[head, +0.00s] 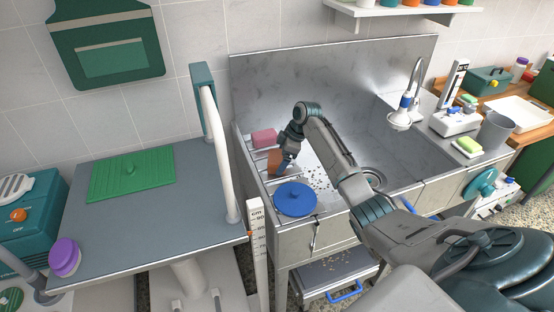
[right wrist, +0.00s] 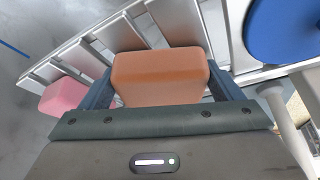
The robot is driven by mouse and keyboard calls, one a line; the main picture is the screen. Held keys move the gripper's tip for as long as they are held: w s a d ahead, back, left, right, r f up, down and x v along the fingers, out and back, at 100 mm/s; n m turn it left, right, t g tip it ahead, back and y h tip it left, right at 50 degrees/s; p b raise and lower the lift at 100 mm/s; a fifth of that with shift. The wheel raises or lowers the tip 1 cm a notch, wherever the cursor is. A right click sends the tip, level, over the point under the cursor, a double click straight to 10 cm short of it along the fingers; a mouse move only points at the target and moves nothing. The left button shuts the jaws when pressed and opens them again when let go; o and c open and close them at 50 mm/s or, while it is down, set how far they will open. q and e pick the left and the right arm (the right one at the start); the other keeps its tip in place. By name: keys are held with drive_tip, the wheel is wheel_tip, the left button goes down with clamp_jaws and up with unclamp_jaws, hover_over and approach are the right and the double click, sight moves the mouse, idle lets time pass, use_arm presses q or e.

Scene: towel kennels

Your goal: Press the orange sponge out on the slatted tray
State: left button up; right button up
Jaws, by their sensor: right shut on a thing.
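The orange sponge (right wrist: 160,78) is a rounded block between the two fingers of my right gripper (right wrist: 168,90), which is shut on it. In the head view the orange sponge (head: 274,160) shows at the left side of the steel sink, partly hidden by my right gripper (head: 285,166). The slatted tray (right wrist: 135,35) has pale metal slats and lies under and around the sponge. I cannot tell whether the sponge touches the slats. The tray (head: 250,172) also shows at the sink's left edge in the head view. My left gripper is not in view.
A pink sponge (head: 264,137) lies on the tray behind the orange one. A blue round lid (head: 295,198) sits in front of the tray. A grey table with a green ribbed mat (head: 131,174) and a white curved pipe (head: 222,150) stand to the left. The sink basin (head: 350,135) is open to the right.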

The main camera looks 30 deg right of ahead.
drive_tip(key=shift+s+f, duration=0.1)
drive_tip(key=shift+r+p, duration=0.85)
drive_tip(key=shift+p, duration=0.05)
wheel_tip(320, 180, up, 6)
drive_tip(key=p, duration=0.4)
drive_tip(key=shift+f+p, duration=0.25)
drive_tip(key=shift+p, duration=0.15)
drive_tip(key=shift+f, duration=0.1)
drive_tip(key=shift+d, duration=0.1)
